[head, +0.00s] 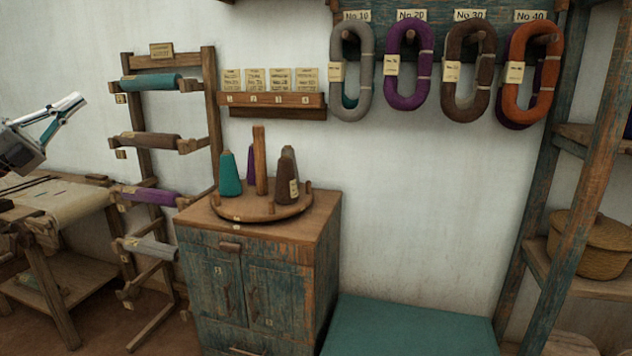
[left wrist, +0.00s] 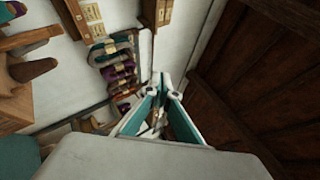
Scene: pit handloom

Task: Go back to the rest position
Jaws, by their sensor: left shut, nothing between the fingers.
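My left gripper (head: 76,103) reaches in from the left edge of the head view, raised in front of the white wall. Its fingers are together and hold nothing. In the left wrist view the same gripper (left wrist: 162,82) shows its two teal-lined fingers meeting at the tips, clear of any object. My right gripper is in neither view.
A weathered cabinet (head: 262,274) carries a round wooden tray (head: 250,214) with yarn cones. A rack with rolled cloths (head: 152,82) stands left of it, beside a loom-like frame (head: 60,205). Yarn hanks (head: 408,65) hang on the wall. A teal surface (head: 410,328) is lower front.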

